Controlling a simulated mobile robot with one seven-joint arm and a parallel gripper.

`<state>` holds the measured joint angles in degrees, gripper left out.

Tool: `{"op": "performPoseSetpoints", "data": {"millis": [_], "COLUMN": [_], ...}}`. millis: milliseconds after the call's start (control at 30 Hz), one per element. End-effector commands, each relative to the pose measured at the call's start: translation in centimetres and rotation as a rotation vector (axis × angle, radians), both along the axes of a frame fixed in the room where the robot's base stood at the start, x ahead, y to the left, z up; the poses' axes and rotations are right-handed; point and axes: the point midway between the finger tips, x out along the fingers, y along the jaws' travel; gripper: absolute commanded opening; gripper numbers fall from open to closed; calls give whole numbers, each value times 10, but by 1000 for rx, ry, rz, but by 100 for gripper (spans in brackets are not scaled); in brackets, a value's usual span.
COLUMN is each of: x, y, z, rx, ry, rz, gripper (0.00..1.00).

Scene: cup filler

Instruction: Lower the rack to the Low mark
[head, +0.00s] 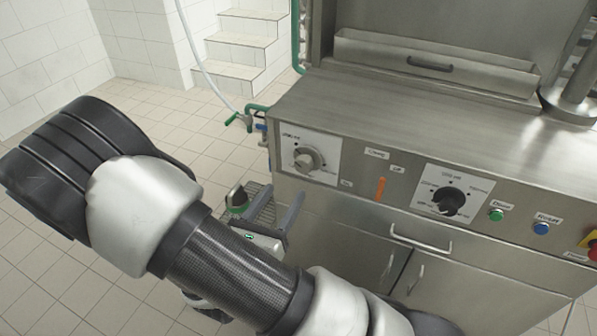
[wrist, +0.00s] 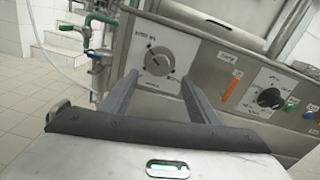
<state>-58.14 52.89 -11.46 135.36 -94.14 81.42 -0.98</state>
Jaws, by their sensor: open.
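A grey round knob (head: 307,159) sits on a white marked plate at the left end of the steel machine's front panel. It also shows in the wrist view (wrist: 158,61), framed between my fingers. The plate's markings are too small to read, so I cannot make out a Low mark. My gripper (head: 284,191) is open and empty, in front of and below this knob. In the wrist view its two fingers (wrist: 160,80) point toward the panel, apart from the knob. I cannot tell which part of the machine is the rack.
An orange lever (head: 380,189), a black knob (head: 448,201), a green button (head: 496,214) and a blue button (head: 541,228) are farther right on the panel. A door handle (head: 420,240) juts out below. Green taps (head: 247,116) stand at the left corner. Tiled floor is clear at left.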

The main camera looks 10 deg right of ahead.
Motion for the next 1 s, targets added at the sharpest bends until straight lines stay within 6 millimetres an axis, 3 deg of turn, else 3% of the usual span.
{"op": "performPoseSetpoints", "data": {"millis": [300, 500, 900, 1000], "x": [54, 75, 82, 82], "y": [-41, -55, -60, -60], "z": [-1, -1, 0, 0], "rx": [1, 2, 1, 1], "ry": [-2, -1, 0, 0], "rz": [-5, -2, -1, -1], "gripper": [55, 55, 55, 40]}}
